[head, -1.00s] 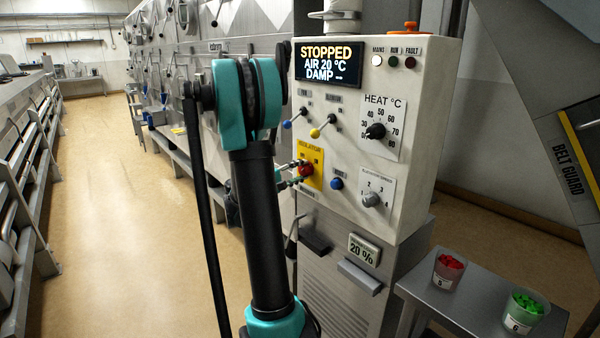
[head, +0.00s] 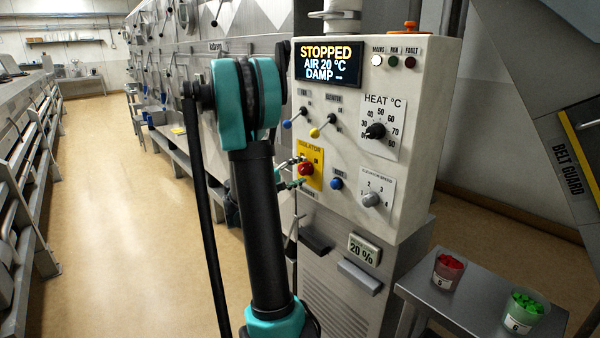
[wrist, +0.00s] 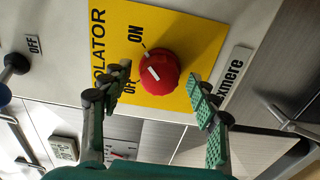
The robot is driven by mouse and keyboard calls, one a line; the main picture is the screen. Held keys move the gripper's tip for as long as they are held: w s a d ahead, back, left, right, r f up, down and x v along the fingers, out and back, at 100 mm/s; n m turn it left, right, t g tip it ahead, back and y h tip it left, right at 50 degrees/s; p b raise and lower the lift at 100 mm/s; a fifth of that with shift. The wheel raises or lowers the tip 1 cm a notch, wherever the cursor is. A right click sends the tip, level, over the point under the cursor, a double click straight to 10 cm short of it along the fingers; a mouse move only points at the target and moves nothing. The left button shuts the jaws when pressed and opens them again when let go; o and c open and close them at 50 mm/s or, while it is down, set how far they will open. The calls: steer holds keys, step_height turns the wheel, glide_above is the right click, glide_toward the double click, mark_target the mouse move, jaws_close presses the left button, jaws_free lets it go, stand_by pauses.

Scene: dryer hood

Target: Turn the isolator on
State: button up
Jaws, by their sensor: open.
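The isolator is a round red knob (head: 305,168) on a yellow plate (head: 316,156) low on the left of the white control panel. In the wrist view the red knob (wrist: 160,74) has a short white mark on its left half, with ON printed above left and OFF below left. I cannot tell exactly which label the mark points to. My gripper (wrist: 160,84) is open, with one green-padded finger on each side of the knob and a visible gap at both. In the head view my gripper (head: 294,172) is at the knob's left, partly hidden by my arm.
The panel display (head: 328,64) reads STOPPED, AIR 20 °C, DAMP. Blue (head: 288,124) and yellow (head: 315,132) levers stand above the isolator, and a blue button (head: 337,183) is at its right. A side table with red (head: 448,270) and green (head: 523,308) tubs stands right.

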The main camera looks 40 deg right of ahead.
steer(key=a, duration=1.1)
steer(key=shift+s+a, duration=0.3)
steer(key=shift+s, duration=0.15)
steer(key=s+a+f+t+y, duration=0.2)
steer(key=s+a+f+y, duration=0.7)
steer(key=f, duration=0.4)
steer(key=s+a+f+y, duration=0.3)
steer(key=s+a+y, duration=0.1)
steer(key=a, duration=0.4)
steer(key=s+a+f+t+y, duration=0.1)
steer(key=s+a+f+y, duration=0.2)
steer(key=a, duration=0.5)
steer(key=shift+s+f+m+y, duration=0.25)
steer(key=shift+s+m+y, duration=0.15)
steer(key=shift+s+y, duration=0.55)
